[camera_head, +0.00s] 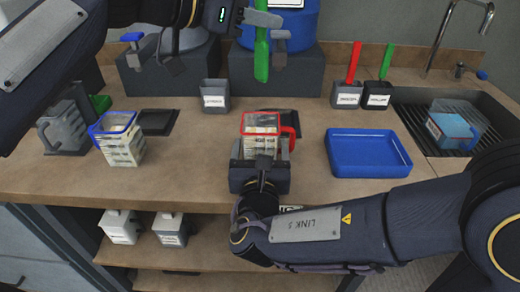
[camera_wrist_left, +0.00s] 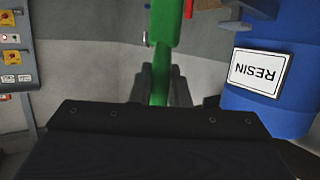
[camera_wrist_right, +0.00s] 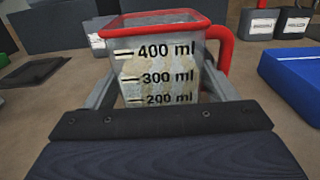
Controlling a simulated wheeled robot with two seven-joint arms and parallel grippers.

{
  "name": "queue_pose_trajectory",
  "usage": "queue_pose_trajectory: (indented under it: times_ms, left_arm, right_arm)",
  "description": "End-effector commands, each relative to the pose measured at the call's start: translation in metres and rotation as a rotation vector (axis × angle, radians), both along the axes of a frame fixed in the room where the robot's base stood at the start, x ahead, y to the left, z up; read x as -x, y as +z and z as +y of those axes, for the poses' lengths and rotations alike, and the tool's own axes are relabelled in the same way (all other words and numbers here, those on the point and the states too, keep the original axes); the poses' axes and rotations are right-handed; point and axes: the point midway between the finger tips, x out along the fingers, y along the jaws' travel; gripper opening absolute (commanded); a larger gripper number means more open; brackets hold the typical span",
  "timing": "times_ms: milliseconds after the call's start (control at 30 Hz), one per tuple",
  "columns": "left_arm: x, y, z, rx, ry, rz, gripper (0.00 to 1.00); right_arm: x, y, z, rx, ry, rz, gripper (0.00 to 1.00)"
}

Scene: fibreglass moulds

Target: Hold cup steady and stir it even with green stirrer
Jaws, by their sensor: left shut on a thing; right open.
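The clear measuring cup with red rim and red handle (camera_head: 262,125) stands upright on the bench; in the right wrist view (camera_wrist_right: 155,60) it shows ml marks and pale, patchy contents up to about 300 ml. My right gripper (camera_head: 263,158) is open, with one finger on each side of the cup; contact cannot be told. My left gripper (camera_head: 264,22) is shut on the green stirrer (camera_head: 262,60) high above the bench. The stirrer hangs upright behind and above the cup, clear of it. In the left wrist view the stirrer (camera_wrist_left: 164,28) runs between the fingers.
A blue-rimmed cup (camera_head: 119,145) stands at left. A blue tray (camera_head: 367,152) lies right of the red cup. A grey holder (camera_head: 214,97) stands empty behind; a red stirrer (camera_head: 353,62) and another green one (camera_head: 386,62) stand in holders. A sink (camera_head: 450,105) is at far right.

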Motion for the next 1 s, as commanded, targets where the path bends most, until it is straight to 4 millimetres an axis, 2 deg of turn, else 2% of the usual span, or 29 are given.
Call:
queue_pose_trajectory:
  times_ms: [233,600,1000]
  left_arm:
    - [0.0000,0.0002,0.0000,0.000,0.000,0.000,0.00]
    - [0.0000,0.0001,0.0001,0.000,0.000,0.000,0.00]
    - [0.0000,0.0001,0.0001,0.000,0.000,0.000,0.00]
  right_arm:
    - [-0.0008,-0.0001,-0.0001,0.000,0.000,0.000,0.78]
    - [-0.0005,-0.0001,0.0000,0.000,0.000,0.000,0.31]
    - [-0.0004,-0.0002,0.0000,0.000,0.000,0.000,0.30]
